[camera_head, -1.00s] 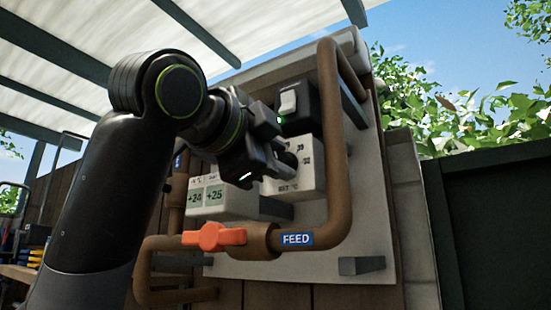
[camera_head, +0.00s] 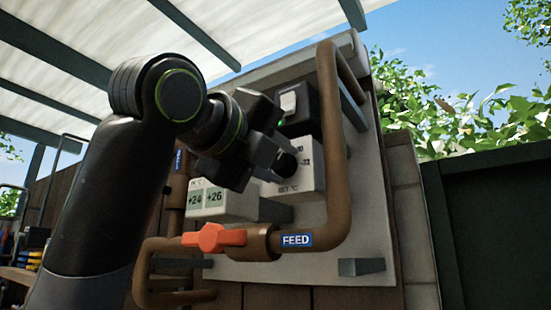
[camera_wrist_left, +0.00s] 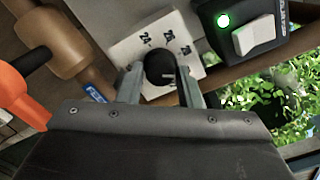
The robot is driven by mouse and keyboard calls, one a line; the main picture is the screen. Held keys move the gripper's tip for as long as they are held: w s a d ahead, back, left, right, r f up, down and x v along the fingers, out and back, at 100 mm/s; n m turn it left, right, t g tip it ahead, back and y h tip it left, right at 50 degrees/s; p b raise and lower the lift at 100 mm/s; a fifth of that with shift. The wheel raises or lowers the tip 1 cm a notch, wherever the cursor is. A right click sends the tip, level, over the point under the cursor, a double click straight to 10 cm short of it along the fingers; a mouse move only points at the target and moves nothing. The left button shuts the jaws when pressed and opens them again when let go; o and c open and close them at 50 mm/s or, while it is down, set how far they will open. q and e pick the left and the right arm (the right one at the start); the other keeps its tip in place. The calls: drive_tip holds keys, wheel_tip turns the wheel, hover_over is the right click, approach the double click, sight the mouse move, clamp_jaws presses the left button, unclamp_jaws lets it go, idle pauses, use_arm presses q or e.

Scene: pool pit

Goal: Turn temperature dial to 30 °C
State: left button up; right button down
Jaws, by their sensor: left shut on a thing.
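The temperature dial is a black round knob (camera_head: 287,166) on a white box (camera_head: 308,181) marked "SET °C". My left gripper (camera_head: 281,153) is at the knob, shut on it. In the left wrist view the knob (camera_wrist_left: 159,68) sits between the two grey fingers, one on each side. A short pale line shows on the knob, pointing toward the right finger. Numbers ring the knob, "24" among them; others are hard to read. A two-window display (camera_head: 213,197) reads +24 and +26. My right gripper is not in view.
A black switch box (camera_head: 297,108) with a white rocker and green light sits above the dial. A brown pipe (camera_head: 334,150) bends around the right side. An orange valve handle (camera_head: 213,237) and a blue FEED label (camera_head: 297,240) are below.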

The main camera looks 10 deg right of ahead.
use_arm(q)
drive_tip(key=shift+f+m, duration=0.1)
drive_tip(key=shift+m, duration=1)
drive_tip(key=o, duration=0.9)
drive_tip(key=shift+o, duration=0.2)
